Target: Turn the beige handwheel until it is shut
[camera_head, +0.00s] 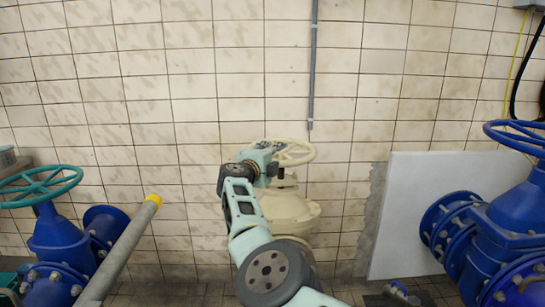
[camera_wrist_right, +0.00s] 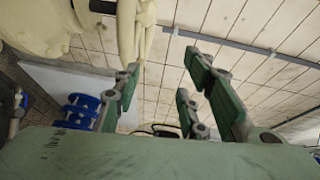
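The beige handwheel (camera_head: 295,153) sits on top of a beige valve body (camera_head: 288,208) in front of the tiled wall. My right arm reaches up from the bottom, and my right gripper (camera_head: 268,160) is at the left side of the wheel, partly covering it. In the right wrist view the right gripper (camera_wrist_right: 162,95) has its green finger pads spread wide apart. The wheel's beige rim (camera_wrist_right: 136,30) shows close by the left finger; whether they touch cannot be told. Nothing is seen clamped between the pads. My left gripper is not in view.
A blue valve with a teal handwheel (camera_head: 40,186) stands at the left, near a grey pipe with a yellow end (camera_head: 128,245). A blue valve with a blue handwheel (camera_head: 520,135) stands at the right. A white panel (camera_head: 405,205) leans between. A thin conduit (camera_head: 312,70) runs down the wall.

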